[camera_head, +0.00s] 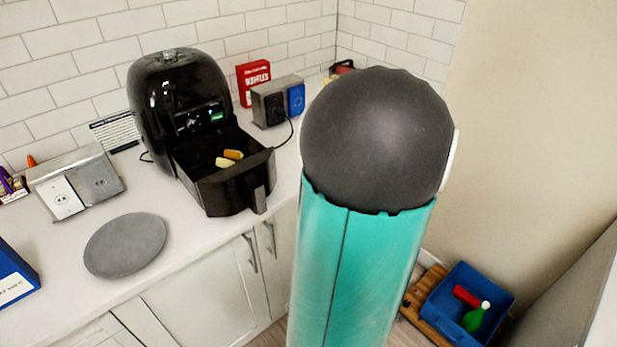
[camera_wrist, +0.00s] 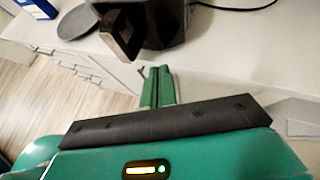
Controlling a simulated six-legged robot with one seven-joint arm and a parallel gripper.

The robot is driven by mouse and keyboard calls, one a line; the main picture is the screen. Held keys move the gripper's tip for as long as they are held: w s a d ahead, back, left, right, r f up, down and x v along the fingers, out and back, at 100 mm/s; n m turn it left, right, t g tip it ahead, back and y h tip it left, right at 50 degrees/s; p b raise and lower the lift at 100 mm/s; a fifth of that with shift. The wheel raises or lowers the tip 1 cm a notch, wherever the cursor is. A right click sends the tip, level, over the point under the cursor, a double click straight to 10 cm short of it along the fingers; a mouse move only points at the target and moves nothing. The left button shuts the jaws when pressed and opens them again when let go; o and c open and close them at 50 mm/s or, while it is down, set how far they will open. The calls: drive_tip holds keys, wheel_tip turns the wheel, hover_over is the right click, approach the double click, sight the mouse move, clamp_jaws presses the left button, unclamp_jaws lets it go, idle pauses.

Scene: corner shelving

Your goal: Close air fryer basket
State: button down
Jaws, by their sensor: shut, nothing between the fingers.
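The black air fryer (camera_head: 178,92) stands on the white counter against the tiled wall. Its basket (camera_head: 225,178) is pulled out toward the counter's front edge, with a few yellowish pieces of food (camera_head: 229,158) inside. The basket handle (camera_head: 259,190) faces outward. In the wrist view the basket (camera_wrist: 163,22) and its handle (camera_wrist: 120,36) show at the top. My gripper (camera_wrist: 156,74) is shut and empty, with its green fingers together, apart from the handle and just below it in the picture. My gripper does not show in the head view, where my arm fills the middle right.
A round grey plate (camera_head: 125,245) lies on the counter left of the basket. A metal socket box (camera_head: 76,183) stands behind it. A red box (camera_head: 252,82) and another socket box (camera_head: 276,103) stand right of the fryer. A blue crate (camera_head: 466,303) is low at right.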

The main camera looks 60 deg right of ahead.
approach(270, 179)
wheel_tip(270, 179, down, 3)
drive_tip(key=w, duration=0.4)
drive_tip(key=shift+a+f, duration=0.15)
drive_tip(key=shift+a, duration=0.15)
drive_tip(key=shift+w+a, duration=0.1)
drive_tip(key=shift+w, duration=0.6)
drive_tip(key=shift+w, duration=0.1)
drive_tip(key=w+d, duration=0.2)
drive_tip(key=w, duration=0.4)
drive_tip(key=w+d, duration=0.2)
drive_tip(key=w, duration=0.5)
drive_tip(key=w+d, duration=0.2)
drive_tip(key=w, duration=0.5)
drive_tip(key=shift+w, duration=0.25)
drive_tip(key=shift+w+d, duration=0.1)
drive_tip(key=shift+w, duration=0.2)
